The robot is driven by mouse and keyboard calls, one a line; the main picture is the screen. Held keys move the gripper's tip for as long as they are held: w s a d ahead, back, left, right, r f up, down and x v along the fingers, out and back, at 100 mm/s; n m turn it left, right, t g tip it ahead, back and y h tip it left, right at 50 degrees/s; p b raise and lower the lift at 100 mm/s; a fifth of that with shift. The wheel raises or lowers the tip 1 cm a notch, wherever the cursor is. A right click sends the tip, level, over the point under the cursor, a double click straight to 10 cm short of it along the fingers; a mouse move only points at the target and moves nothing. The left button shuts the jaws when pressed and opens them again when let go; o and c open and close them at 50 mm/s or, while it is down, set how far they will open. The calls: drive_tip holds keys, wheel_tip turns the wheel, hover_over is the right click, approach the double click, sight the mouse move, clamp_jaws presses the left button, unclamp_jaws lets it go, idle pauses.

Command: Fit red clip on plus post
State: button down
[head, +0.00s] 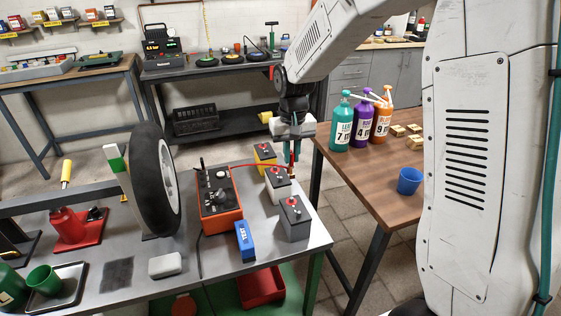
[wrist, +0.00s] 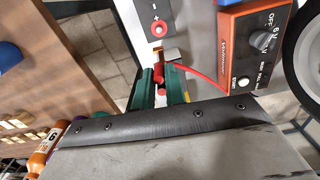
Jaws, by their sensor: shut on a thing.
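My gripper (wrist: 161,82) is shut on the red clip (wrist: 159,73), which sits between its green fingertips in the wrist view. In the head view my gripper (head: 291,155) hangs above the row of batteries at the bench's right side: a yellow one (head: 264,154), a white one (head: 277,186) and a grey one (head: 294,220). In the wrist view a battery top with plus and minus marks shows a red post (wrist: 158,28), apart from the clip. Whether the clip touches any post cannot be told.
A blue box (head: 244,240) lies before the charger. A wheel (head: 155,180) stands left of it. A wooden table (head: 365,178) at the right holds bottles (head: 361,126), a blue cup (head: 409,181) and small blocks. Between bench and table is open floor.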

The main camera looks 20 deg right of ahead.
drive_tip(key=shift+n, duration=0.4)
drive_tip(key=shift+s+a+f, duration=0.1)
drive_tip(key=shift+s+f, duration=0.3)
drive_tip(key=shift+f, duration=0.45)
drive_tip(key=shift+s+a+f, duration=0.1)
drive_tip(key=shift+s+f, duration=0.25)
drive_tip(key=shift+f, duration=0.45)
drive_tip(key=shift+s+a+f, duration=0.1)
drive_tip(key=shift+s+f, duration=0.3)
drive_tip(key=shift+f, duration=0.45)
drive_tip(key=shift+s+f, duration=0.15)
drive_tip(key=shift+f, duration=0.2)
drive_tip(key=shift+f, duration=0.65)
drive_tip(key=shift+f, duration=0.3)
drive_tip(key=c, duration=0.8)
unclamp_jaws()
